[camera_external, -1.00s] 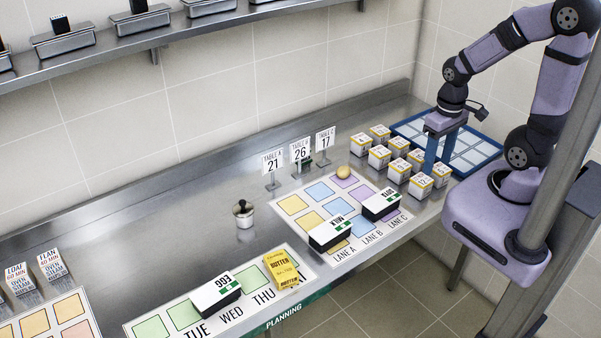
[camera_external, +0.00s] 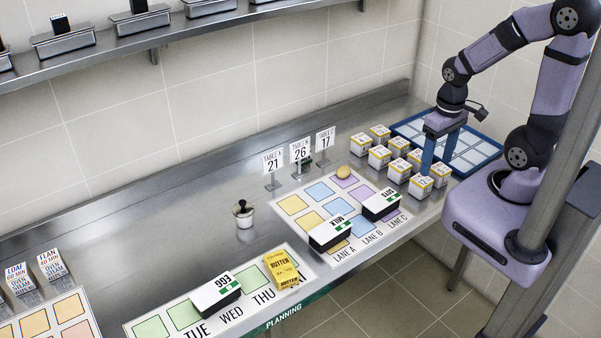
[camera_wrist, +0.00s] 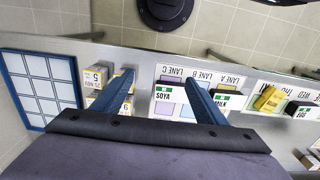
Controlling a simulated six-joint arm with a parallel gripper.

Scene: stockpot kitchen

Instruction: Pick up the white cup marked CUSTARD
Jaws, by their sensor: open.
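Several small white cups or boxes with yellow-edged tops (camera_external: 398,170) stand in rows at the right of the steel counter. Their print is too small to read, so I cannot tell which, if any, is marked CUSTARD. My gripper (camera_external: 438,164) is open, pointing down over the right side of this group, and its fingers hide part of it. In the wrist view my gripper (camera_wrist: 157,64) has its fingers spread, and some of the white containers (camera_wrist: 97,103) show beside and behind the left finger. I see nothing held.
A blue-framed tray (camera_external: 493,147) lies behind my gripper. Left of the group, a lane mat (camera_external: 283,184) carries the milk (camera_external: 331,232) and soya (camera_external: 381,204) cartons. Numbered table signs (camera_external: 300,152) stand behind it. A small pot with a black knob (camera_external: 245,216) stands farther left.

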